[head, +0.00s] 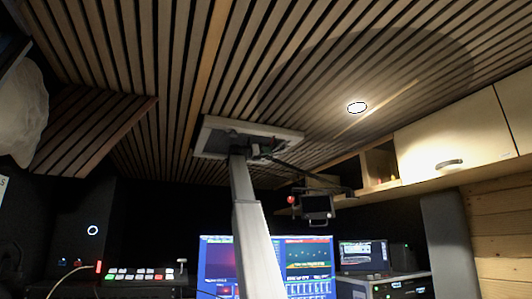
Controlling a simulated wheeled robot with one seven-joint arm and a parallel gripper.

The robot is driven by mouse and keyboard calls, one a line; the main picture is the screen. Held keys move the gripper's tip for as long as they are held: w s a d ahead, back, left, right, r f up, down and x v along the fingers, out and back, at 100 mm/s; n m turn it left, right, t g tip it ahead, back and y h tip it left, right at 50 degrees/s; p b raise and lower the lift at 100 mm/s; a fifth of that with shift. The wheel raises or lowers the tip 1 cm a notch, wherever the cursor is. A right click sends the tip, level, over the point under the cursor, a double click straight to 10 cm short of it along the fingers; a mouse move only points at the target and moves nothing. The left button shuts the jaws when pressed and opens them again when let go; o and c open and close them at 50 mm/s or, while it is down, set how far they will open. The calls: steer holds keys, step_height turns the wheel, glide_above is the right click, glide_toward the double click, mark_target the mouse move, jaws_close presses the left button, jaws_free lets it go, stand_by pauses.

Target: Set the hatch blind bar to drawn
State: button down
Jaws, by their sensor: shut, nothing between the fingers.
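A white-framed panel (285,138), which looks like the roof hatch, is set in the slatted ceiling in the head view. My pale arm rises from the bottom middle up to it. My gripper (243,152) appears as a small dark shape at the top of the arm, at the underside of the panel. It is shut with nothing in it. The blind bar cannot be made out; the dark gripper and shadow cover that part. I cannot tell whether the gripper touches the panel.
A dark rod with a small camera-like box (318,206) and a red ball hangs right of my arm. Cream cupboards (455,130) line the right wall. Screens (308,265) and a button panel (140,275) stand below. A slatted panel (90,130) hangs at left.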

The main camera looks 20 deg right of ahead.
steer(key=shift+d, duration=2.3)
steer(key=shift+a, duration=0.1)
steer(key=a+f, duration=0.2)
steer(key=a, duration=1.2)
steer(key=shift+f, duration=0.4)
